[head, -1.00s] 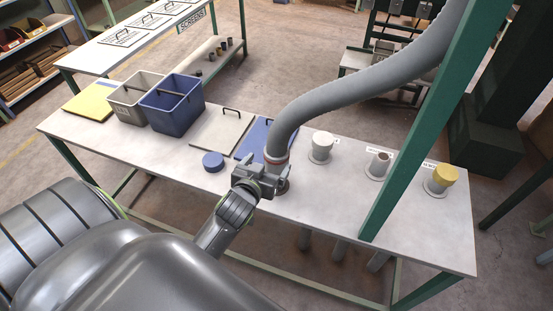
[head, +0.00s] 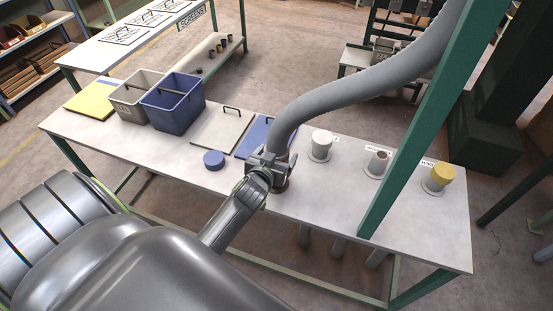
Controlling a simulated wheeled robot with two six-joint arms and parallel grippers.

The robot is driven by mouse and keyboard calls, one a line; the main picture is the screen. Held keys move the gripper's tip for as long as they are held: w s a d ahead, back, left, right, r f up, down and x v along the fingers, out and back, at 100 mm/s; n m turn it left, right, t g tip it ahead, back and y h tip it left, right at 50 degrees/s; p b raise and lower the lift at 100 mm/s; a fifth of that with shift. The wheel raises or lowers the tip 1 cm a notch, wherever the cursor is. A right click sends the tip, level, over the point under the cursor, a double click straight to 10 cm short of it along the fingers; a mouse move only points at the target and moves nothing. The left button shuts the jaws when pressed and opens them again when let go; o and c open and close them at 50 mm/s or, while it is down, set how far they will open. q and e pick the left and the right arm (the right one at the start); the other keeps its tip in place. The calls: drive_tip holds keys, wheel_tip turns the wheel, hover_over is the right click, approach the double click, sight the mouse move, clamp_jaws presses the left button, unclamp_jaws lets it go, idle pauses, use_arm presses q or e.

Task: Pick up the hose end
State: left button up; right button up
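The grey ribbed hose (head: 345,97) comes down from the upper right. Its lower end (head: 275,145) stands over a port near the middle of the table's front side. My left gripper (head: 268,162) is at this hose end and covers most of its collar. My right gripper is not in view.
On the table (head: 330,205) stand a white-capped port (head: 321,142), an open port (head: 378,162) and a yellow-capped port (head: 439,176). A blue cap (head: 214,160) lies left of the gripper. A blue bin (head: 172,105) stands behind. A green post (head: 420,140) rises at the right.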

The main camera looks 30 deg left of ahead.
use_arm(q)
drive_tip(key=c, duration=1)
drive_tip(key=shift+r, duration=0.1)
